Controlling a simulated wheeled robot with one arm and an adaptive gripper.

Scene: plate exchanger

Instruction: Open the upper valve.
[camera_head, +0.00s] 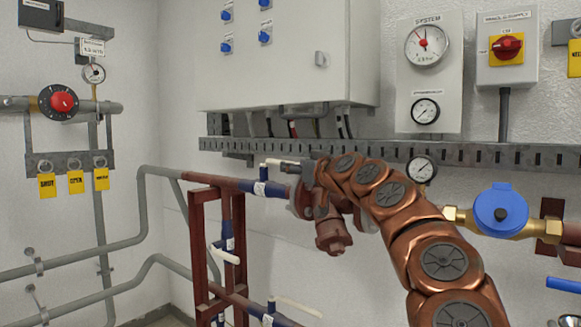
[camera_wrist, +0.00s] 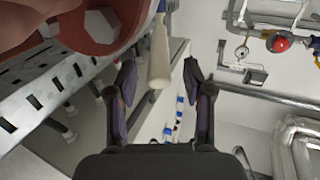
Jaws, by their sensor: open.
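The upper valve (camera_head: 264,187) has a blue body on a horizontal pipe in the head view, left of my arm's end. Its pale lever (camera_head: 283,163) points right, roughly along the pipe, towards my arm. In the wrist view a cream lever (camera_wrist: 160,55) comes down from the top, with its free end between or just beyond my fingertips. My gripper (camera_wrist: 160,80) is open, one finger on each side of that lever's end. I see no clear contact. In the head view my arm hides the gripper.
Lower valves with pale levers (camera_head: 225,245) stand on the red frame (camera_head: 196,235) below. A slotted rail (camera_head: 470,153) and a grey cabinet (camera_head: 285,60) are above. A blue round device (camera_head: 501,210) is right of my arm. Red flanged piping (camera_wrist: 85,30) is close at upper left in the wrist view.

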